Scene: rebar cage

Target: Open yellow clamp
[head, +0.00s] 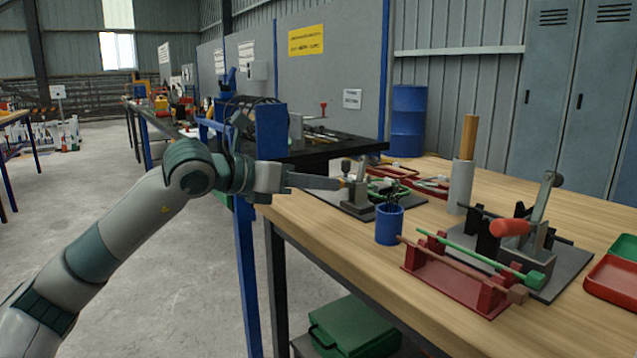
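My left gripper (322,182) reaches in from the left over the near left corner of the wooden workbench (325,225). Its fingers show edge-on as one narrow bar, so I cannot tell whether they are open or shut. The fingertips are at or just in front of a small grey clamp fixture (358,194) on a dark plate; I cannot tell if they touch it. A little yellow-orange shows by the tips, but no clearly yellow clamp stands out. A larger grey clamp fixture (538,238) with a red handle (510,228) stands to the right. My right gripper is out of view.
A blue cup (389,226) of dark rods stands right of the small fixture. A red stand (455,279) holding green and brown rods is nearer the front. A grey cylinder (460,187) with a wooden post stands behind. Red and green trays (613,280) lie at right.

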